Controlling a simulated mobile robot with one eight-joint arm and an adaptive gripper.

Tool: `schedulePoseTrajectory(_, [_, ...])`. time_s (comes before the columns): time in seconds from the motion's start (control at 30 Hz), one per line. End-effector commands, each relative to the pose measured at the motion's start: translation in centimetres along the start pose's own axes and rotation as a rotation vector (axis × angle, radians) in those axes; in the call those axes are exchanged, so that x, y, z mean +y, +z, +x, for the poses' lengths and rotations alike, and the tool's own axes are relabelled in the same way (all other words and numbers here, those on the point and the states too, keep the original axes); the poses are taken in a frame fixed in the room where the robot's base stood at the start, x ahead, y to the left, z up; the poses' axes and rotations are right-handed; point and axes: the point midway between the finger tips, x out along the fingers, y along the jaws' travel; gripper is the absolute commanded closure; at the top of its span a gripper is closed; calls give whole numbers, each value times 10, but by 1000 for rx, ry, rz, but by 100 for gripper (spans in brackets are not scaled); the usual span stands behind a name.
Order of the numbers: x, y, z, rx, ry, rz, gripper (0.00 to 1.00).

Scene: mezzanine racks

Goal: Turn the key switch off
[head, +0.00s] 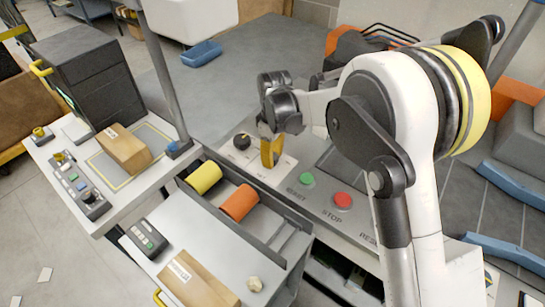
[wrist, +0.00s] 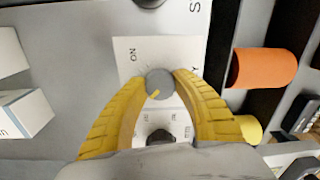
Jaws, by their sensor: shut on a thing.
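The key switch (wrist: 160,82) is a round grey knob with a short yellow mark, on a white label plate (wrist: 127,60) in the wrist view. The mark points to the lower left of that picture. "ON" is printed on the plate to the knob's upper left; other lettering below is partly hidden. My gripper (wrist: 160,76) has its yellow fingers shut on the knob, one on each side. In the head view my gripper (head: 270,158) points down at the control panel (head: 322,208), and its fingers hide the key switch.
A black knob (head: 242,141) sits left of my gripper on the panel. A green START button (head: 307,180) and red STOP button (head: 343,201) are to the right. Yellow (head: 204,178) and orange (head: 239,203) rolls lie in a nearby trough. A cardboard box (head: 124,148) stands left.

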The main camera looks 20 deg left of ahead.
Motion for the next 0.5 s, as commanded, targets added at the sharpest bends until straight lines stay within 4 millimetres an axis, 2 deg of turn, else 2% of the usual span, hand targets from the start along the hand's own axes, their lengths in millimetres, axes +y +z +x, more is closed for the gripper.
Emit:
schedulePoseTrajectory(0.23, [0,1,0,-2,-1,1,98])
schedulePoseTrajectory(0.27, [0,1,0,-2,-1,1,59])
schedulePoseTrajectory(0.3, [0,1,0,-2,-1,1,47])
schedulePoseTrajectory(0.33, [0,1,0,-1,-1,1,43])
schedulePoseTrajectory(0.5, [0,0,0,-1,0,1,43])
